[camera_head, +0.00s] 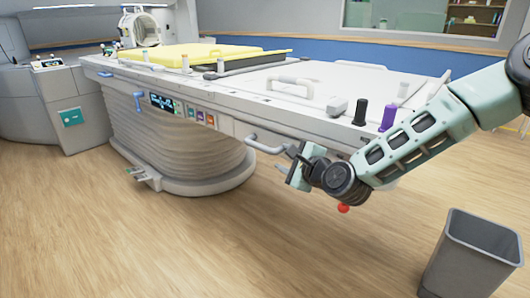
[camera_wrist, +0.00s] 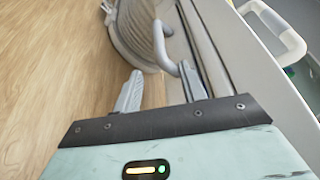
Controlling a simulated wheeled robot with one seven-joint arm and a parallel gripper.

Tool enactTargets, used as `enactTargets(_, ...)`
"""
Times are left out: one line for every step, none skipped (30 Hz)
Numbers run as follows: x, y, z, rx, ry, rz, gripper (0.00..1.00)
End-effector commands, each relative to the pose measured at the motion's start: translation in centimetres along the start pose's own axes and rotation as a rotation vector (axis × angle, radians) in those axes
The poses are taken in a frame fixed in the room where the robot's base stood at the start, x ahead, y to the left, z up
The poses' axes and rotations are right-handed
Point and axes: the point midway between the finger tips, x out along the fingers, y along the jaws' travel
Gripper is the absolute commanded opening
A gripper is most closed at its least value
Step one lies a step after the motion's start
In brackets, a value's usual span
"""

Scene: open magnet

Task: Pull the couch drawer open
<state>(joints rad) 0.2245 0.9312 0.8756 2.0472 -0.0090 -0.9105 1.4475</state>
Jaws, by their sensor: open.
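The couch (camera_head: 300,110) is a long white patient table on a ribbed pedestal. A pale bar handle (camera_head: 265,147) sticks out from its near side, below the top edge. In the wrist view the curved handle (camera_wrist: 168,52) lies just beyond my fingertips, its near end beside the right finger. My gripper (camera_head: 290,160) is at the right end of this handle. In the wrist view my gripper (camera_wrist: 160,85) has its two fingers apart with nothing held between them. I cannot tell whether a finger touches the handle. The drawer's seams are hard to make out.
A grey bin (camera_head: 470,255) stands on the floor at the right. A black bottle (camera_head: 360,112) and a purple one (camera_head: 388,117) stand on the couch top. A white loop handle (camera_head: 290,85) is also on top.

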Motion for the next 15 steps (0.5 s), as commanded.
enactTargets(1.2, 0.2, 0.0, 0.000, -0.001, 0.000, 0.41)
enactTargets(1.9, 0.2, 0.0, 0.000, -0.001, 0.000, 0.41)
enactTargets(2.7, 0.2, 0.0, -0.001, -0.001, 0.000, 0.41)
enactTargets(3.3, 0.2, 0.0, -0.002, -0.001, -0.001, 0.41)
enactTargets(3.9, 0.2, 0.0, -0.001, -0.001, 0.000, 0.41)
enactTargets(4.8, 0.2, 0.0, -0.001, -0.001, 0.001, 0.41)
enactTargets(5.4, 0.2, 0.0, -0.001, -0.001, 0.000, 0.41)
enactTargets(6.0, 0.2, 0.0, -0.002, -0.001, 0.000, 0.41)
enactTargets(6.8, 0.2, 0.0, -0.002, 0.000, 0.000, 0.41)
enactTargets(7.3, 0.2, 0.0, -0.001, -0.001, 0.001, 0.41)
enactTargets(7.9, 0.2, 0.0, -0.001, 0.000, 0.001, 0.41)
enactTargets(8.5, 0.2, 0.0, -0.002, -0.001, 0.000, 0.41)
enactTargets(8.9, 0.2, 0.0, -0.002, -0.001, 0.001, 0.41)
enactTargets(9.3, 0.2, 0.0, -0.002, 0.000, 0.001, 0.41)
enactTargets(9.8, 0.2, -0.1, -0.001, 0.001, 0.001, 0.41)
